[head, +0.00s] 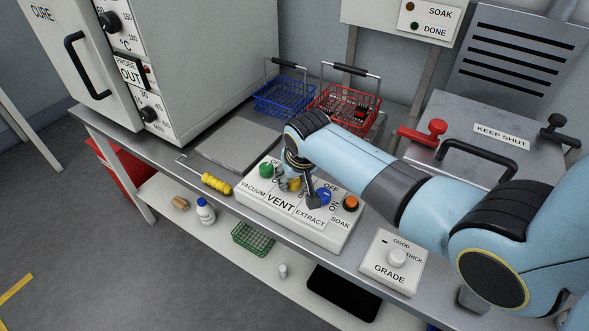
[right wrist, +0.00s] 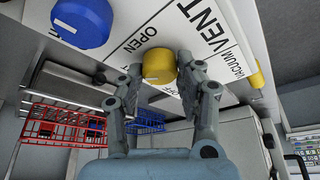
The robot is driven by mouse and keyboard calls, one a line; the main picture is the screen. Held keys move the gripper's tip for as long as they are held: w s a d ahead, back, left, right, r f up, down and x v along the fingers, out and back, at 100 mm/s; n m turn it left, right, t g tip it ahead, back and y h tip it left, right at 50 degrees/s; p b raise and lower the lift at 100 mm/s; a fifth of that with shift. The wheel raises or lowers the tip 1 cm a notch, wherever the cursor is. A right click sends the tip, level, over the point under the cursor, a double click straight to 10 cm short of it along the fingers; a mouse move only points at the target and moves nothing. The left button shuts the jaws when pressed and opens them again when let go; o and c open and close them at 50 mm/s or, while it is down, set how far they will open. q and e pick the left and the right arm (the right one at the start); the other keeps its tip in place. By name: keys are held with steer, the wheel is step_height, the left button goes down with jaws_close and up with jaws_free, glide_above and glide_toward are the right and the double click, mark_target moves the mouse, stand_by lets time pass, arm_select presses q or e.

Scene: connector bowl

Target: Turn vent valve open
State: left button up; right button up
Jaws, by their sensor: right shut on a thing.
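The vent valve is a yellow knob (head: 295,184) on the white control panel (head: 268,207), above the word VENT. In the right wrist view the yellow knob (right wrist: 158,64) sits between the two fingers of my right gripper (right wrist: 160,72), which is shut on it. A pale mark shows on the knob's lower side in that view; the word OPEN is printed to its left. In the head view my right gripper (head: 293,178) reaches down over the panel, and my wrist partly covers the knob. My left gripper is not in view.
A green vacuum knob (head: 266,170) and a blue extract knob (head: 323,196) flank the vent knob closely. An orange soak button (head: 351,203) is at the panel's right end. A yellow-handled tool (head: 216,184) lies to the left. Blue (head: 284,97) and red (head: 345,104) baskets stand behind.

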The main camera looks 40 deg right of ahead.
steer(key=shift+a+r+m+h, duration=0.15)
steer(key=shift+m+h, duration=0.15)
steer(key=shift+m, duration=0.6)
steer(key=m+h, duration=0.1)
steer(key=m, duration=0.1)
steer(key=shift+w+m+g, duration=0.1)
steer(key=shift+m+g, duration=0.3)
steer(key=m+g, duration=0.1)
steer(key=m, duration=0.1)
steer(key=m+h+b, duration=0.1)
steer(key=m, duration=0.2)
steer(key=shift+g, duration=0.4)
steer(key=shift+m, duration=0.3)
steer(key=o, duration=1.1)
steer(key=shift+o, duration=0.2)
